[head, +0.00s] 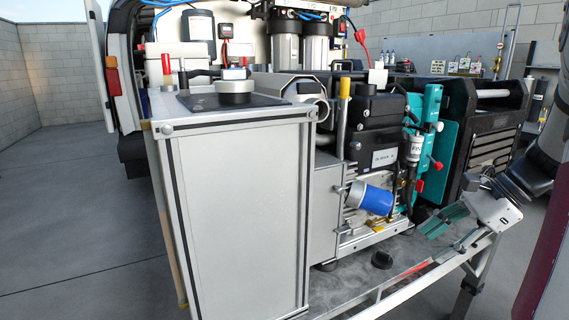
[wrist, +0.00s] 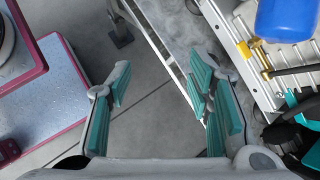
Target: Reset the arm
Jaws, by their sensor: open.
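My gripper (head: 442,220) is at the right in the head view, beside the front rail of the metal frame. Its green-padded fingers point left and down. In the wrist view my gripper (wrist: 160,97) has its two fingers spread wide apart. Nothing is between them but the grey floor and part of the frame beyond. The arm comes in from the right edge of the head view.
The metal frame (head: 425,275) holds a machine with a blue cylinder (head: 375,199), which also shows in the wrist view (wrist: 285,20). A grey cabinet (head: 240,215) stands left of it. A black case (head: 490,130) is behind my gripper. Open floor (head: 70,200) lies at the left.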

